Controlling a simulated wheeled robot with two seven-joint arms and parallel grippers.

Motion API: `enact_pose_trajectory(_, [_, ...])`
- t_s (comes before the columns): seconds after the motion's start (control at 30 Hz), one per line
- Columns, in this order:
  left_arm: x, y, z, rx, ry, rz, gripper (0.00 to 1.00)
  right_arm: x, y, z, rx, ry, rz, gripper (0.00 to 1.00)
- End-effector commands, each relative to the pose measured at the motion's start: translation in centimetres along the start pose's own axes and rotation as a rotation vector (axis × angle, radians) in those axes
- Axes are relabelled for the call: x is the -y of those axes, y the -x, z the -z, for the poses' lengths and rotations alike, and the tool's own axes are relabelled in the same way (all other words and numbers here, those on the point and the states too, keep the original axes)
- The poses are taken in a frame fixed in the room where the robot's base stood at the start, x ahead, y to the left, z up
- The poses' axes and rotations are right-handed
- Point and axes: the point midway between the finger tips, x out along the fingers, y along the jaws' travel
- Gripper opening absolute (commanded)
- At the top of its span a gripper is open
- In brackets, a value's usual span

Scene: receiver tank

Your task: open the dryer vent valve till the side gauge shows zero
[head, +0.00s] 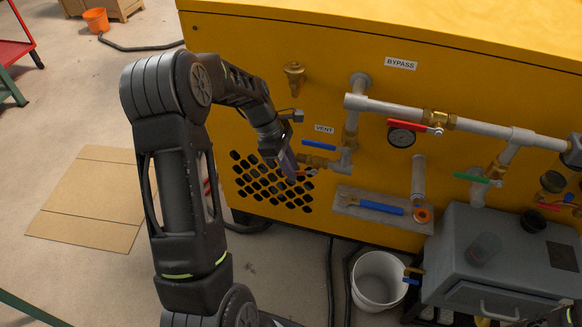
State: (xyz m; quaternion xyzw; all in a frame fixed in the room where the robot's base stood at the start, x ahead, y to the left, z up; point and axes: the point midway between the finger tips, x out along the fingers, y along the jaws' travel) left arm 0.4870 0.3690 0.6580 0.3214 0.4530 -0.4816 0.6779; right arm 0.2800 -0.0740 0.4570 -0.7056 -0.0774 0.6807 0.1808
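The vent valve's blue lever (319,145) lies roughly level below the VENT label (324,128) on the yellow cabinet. A brass valve body (318,161) joins grey pipe just under it. My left gripper (291,168) is just left of this valve, in front of the perforated grille, pointing down. Whether it touches the valve, and whether its fingers are apart, I cannot tell. A round dark-rimmed gauge (401,138) sits below the bypass pipe, partly behind a red lever; its reading is too small to read. My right gripper is not in view.
A red-handled valve (415,126) and a green-handled valve (472,178) are on the pipes to the right. A shelf (349,208) holds a blue-handled tool (375,205). A white bucket (379,281) stands beside a grey tank (500,245). Cardboard (92,195) lies on the floor left.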

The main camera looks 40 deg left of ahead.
Motion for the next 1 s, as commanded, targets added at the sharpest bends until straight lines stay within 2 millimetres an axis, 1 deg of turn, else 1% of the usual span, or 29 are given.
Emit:
enact_pose_trajectory(0.07, [0.00, 0.02, 0.01, 0.000, 0.000, 0.000, 0.16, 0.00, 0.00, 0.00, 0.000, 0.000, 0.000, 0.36])
enact_pose_trajectory(0.27, [-0.01, 0.04, 0.02, 0.000, 0.000, 0.000, 0.01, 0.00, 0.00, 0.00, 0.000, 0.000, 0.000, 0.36])
enact_pose_trajectory(0.3, [-0.01, 0.04, 0.03, 0.000, 0.000, 0.000, 0.00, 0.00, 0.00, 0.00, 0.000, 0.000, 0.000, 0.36])
enact_pose_trajectory(1.0, [-0.02, 0.08, 0.05, -0.001, 0.000, -0.001, 0.00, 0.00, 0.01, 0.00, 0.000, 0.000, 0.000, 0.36])
